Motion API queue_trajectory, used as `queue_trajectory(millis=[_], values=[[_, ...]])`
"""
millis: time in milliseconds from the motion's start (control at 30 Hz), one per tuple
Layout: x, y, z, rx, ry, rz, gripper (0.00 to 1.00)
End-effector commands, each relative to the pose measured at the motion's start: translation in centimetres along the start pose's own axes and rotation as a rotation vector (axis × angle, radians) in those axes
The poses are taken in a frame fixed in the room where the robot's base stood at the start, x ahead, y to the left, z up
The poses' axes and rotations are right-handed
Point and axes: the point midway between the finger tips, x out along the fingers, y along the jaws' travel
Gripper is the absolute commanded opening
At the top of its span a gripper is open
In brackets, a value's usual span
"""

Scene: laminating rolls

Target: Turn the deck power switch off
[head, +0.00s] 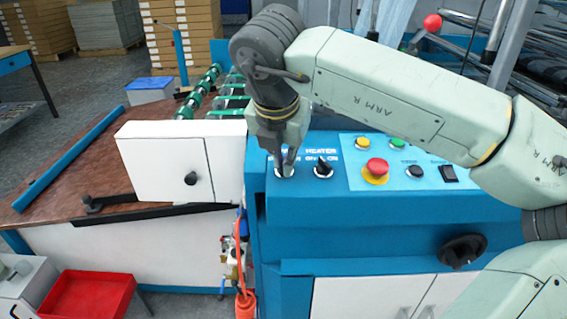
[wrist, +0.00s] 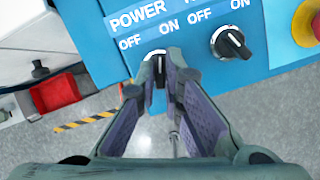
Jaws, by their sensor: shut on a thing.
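The power switch (wrist: 158,67) is a small black rotary knob with a white line, below the POWER, OFF and ON labels in the wrist view. My gripper (wrist: 163,60) has its two fingertips closed on either side of this knob. The line stands roughly upright in the wrist view, between the OFF and ON words; its exact setting is hard to tell. In the head view my gripper (head: 286,165) points down at the left end of the blue panel. There the fingers largely cover the power switch, and my wrist hides its label.
The heater knob (head: 323,168) is close on the right. Beyond it are a red emergency button (head: 376,168), small yellow and green buttons, and a black rocker switch (head: 448,173). A white box (head: 178,165) stands left of the panel. A red tray (head: 90,297) is lower left.

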Motion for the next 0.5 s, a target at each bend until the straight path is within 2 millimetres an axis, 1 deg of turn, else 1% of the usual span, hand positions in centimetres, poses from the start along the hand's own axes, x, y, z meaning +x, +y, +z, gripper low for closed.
queue_trajectory(millis=[33,500], values=[[0.4,-0.05,-0.14,-0.036,-0.002,0.009,0.0],[0.17,-0.19,0.03,-0.465,-0.002,0.098,0.0]])
